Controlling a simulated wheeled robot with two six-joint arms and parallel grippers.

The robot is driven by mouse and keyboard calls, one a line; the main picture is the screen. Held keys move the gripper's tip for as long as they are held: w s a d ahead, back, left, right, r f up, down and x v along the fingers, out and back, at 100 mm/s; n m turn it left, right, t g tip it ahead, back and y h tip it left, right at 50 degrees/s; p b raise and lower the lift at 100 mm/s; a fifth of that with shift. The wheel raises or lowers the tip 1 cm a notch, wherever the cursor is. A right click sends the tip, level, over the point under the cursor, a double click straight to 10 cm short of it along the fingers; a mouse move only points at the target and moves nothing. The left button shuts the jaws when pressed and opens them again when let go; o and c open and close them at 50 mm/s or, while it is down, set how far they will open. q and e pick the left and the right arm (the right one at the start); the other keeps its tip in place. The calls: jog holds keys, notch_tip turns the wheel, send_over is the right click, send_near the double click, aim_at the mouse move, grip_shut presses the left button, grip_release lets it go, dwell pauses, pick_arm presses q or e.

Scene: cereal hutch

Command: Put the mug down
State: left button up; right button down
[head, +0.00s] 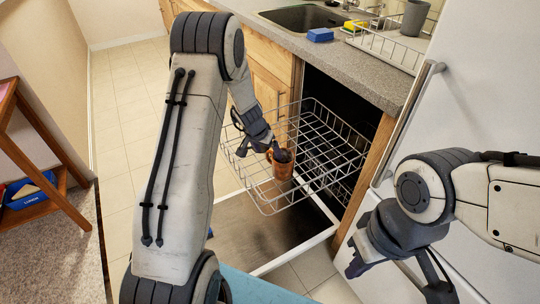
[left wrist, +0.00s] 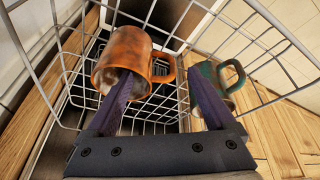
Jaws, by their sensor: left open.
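An orange, worn-looking mug (head: 283,165) is in the wire dishwasher rack (head: 322,122). In the left wrist view the orange mug (left wrist: 125,52) lies tilted, its mouth toward the camera and its handle to the right. My left gripper (head: 270,147) is at the mug. Its jaws (left wrist: 163,85) are apart; the left finger overlaps the mug's mouth, and the right finger stands clear of the handle. I cannot tell whether the finger touches the mug. A teal mug (left wrist: 234,76) shows behind the right finger. My right gripper (head: 400,272) is low at the right, its fingertips unclear.
The rack is pulled out over the open dishwasher door (head: 262,222). The counter (head: 365,78) above holds a sink (head: 300,17), a blue sponge (head: 320,35) and a dish rack with a grey cup (head: 414,17). The fridge (head: 470,100) stands at the right.

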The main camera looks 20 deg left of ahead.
pick_arm(q)
jog(key=v, duration=0.6)
jog(key=s+d+r+m+g+h, duration=0.1)
jog(key=s+d+r, duration=0.35)
jog(key=d, duration=0.45)
jog(key=s+d+r+m+g+h, duration=0.1)
jog(key=s+d+r+m, duration=0.1)
jog(key=s+d+r, duration=0.35)
jog(key=s+d+r+m+g+y, duration=0.1)
jog(key=s+d, duration=0.2)
jog(key=s, duration=0.9)
jog(key=s+d+r+m+g+y, duration=0.1)
jog(key=s+d, duration=0.3)
jog(key=s, duration=0.8)
jog(key=shift+s+r+m+p, duration=0.2)
jog(key=shift+r+m+p, duration=0.3)
jog(key=shift+r, duration=0.1)
jog(key=shift+r, duration=0.1)
notch_tip(320, 180, up, 16)
jog(key=p, duration=1.6)
